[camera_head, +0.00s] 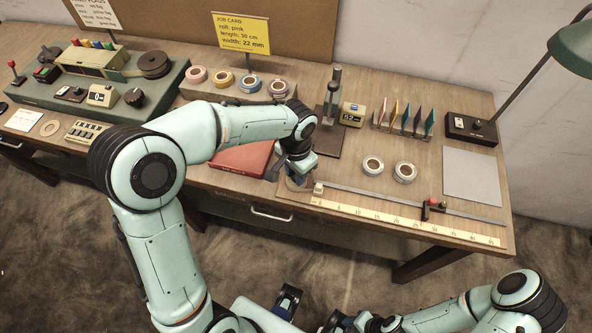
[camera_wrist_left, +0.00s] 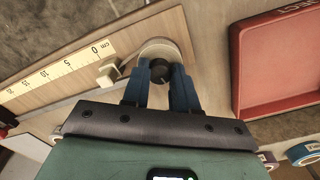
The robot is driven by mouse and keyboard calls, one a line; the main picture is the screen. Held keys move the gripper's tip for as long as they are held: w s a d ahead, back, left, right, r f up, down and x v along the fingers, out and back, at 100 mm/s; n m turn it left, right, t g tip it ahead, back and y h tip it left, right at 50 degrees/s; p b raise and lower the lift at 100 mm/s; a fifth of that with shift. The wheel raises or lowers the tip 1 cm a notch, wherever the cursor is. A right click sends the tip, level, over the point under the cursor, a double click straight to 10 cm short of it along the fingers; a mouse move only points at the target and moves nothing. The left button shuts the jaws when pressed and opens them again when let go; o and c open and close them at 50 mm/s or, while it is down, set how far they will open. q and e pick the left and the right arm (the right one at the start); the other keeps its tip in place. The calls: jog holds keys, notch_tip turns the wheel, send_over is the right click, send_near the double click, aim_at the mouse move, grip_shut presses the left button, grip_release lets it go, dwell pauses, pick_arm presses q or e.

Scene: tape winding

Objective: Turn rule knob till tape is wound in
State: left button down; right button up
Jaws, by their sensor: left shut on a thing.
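The rule's dark knob (camera_wrist_left: 160,69) sits on a round pale housing (camera_wrist_left: 160,47) at the zero end of the rule. My left gripper (camera_head: 288,178) points down at the rule's left end, and its blue fingers are shut on the knob in the left wrist view (camera_wrist_left: 160,82). In the head view the gripper hides the knob. The yellow scale (camera_head: 405,220) runs right along the table's front, beside a long grey strip (camera_head: 375,195). A small pale block (camera_head: 318,188) stands by the zero mark. My right gripper (camera_head: 312,312) is low in the head view, and its opening is unclear.
A red-topped slider (camera_head: 432,205) sits on the strip towards the right. A red tray (camera_wrist_left: 275,65) lies close beside the housing. Two white rolls (camera_head: 388,169) stand behind the rule. A grey mat (camera_head: 472,177) lies at the right. A yellow job card (camera_head: 241,33) stands at the back.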

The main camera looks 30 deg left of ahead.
pick_arm(q)
jog(key=shift+r, duration=0.1)
jog(key=c, duration=0.9)
grip_release()
notch_tip(320, 180, up, 13)
jog(key=shift+r+p, duration=0.15)
jog(key=shift+p, duration=0.75)
